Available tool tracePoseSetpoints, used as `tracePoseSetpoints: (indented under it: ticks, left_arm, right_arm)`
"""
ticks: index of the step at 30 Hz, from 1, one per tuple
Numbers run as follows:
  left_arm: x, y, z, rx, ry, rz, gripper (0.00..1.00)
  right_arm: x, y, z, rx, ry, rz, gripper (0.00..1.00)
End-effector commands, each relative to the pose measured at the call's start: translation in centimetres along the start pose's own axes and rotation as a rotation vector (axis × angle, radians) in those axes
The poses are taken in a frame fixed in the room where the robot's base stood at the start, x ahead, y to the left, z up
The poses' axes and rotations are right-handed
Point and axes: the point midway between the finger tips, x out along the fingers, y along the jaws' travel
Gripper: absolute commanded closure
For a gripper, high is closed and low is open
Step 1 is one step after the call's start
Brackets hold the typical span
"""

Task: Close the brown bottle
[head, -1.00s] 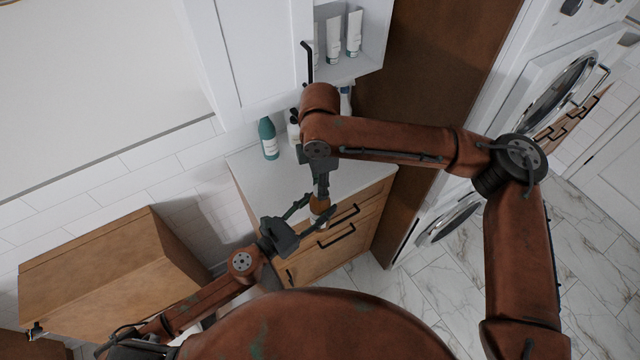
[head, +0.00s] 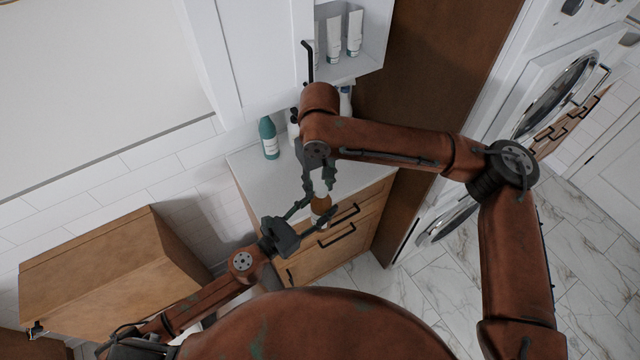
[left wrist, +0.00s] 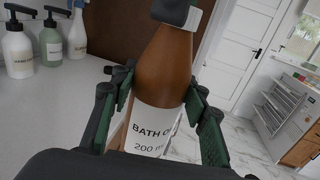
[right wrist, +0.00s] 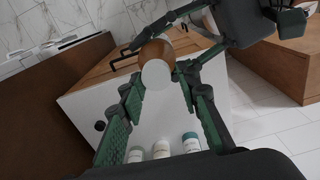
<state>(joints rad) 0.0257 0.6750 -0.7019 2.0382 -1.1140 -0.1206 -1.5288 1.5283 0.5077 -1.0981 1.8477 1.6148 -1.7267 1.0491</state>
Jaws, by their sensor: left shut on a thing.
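The brown bottle (head: 320,204) has a white label reading "BATH O…" (left wrist: 155,130) and stands roughly upright, slightly tilted in the left wrist view. My left gripper (head: 316,211) is shut on its body, holding it in front of the drawer cabinet. A pale, whitish cap (right wrist: 157,74) shows on the bottle's top in the right wrist view. My right gripper (head: 319,184) is above the bottle, its fingers spread to either side of the cap; I cannot tell whether one touches it. In the left wrist view a dark right finger hides part of the top.
A teal bottle (head: 269,138) and pump bottles (left wrist: 50,45) stand at the back of the white counter (head: 255,172). Above is an open wall cabinet with white tubes (head: 354,33). The counter's front part is clear. A wooden cabinet (head: 110,265) stands at left.

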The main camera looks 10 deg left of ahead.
Motion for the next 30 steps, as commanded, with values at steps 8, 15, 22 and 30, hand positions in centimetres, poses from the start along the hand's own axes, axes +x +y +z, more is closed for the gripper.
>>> tracePoseSetpoints:
  ticks: [8, 15, 22, 30]
  left_arm:
    - [0.0, 0.2, 0.2, 0.000, -0.003, 0.004, 1.00]
    - [0.0, 0.2, 0.2, 0.000, -0.002, 0.005, 1.00]
    - [0.0, 0.3, 0.2, 0.000, -0.002, 0.006, 1.00]
    - [0.0, 0.3, 0.2, 0.000, -0.002, 0.006, 1.00]
  right_arm:
    - [0.0, 0.1, 0.1, -0.001, -0.002, 0.003, 0.56]
    - [-0.4, 0.2, 0.0, -0.001, -0.002, 0.004, 0.56]
    - [-4.0, 0.1, -0.1, 0.000, 0.002, 0.004, 0.56]
    - [-9.4, 0.0, -0.1, -0.001, 0.000, 0.003, 0.56]
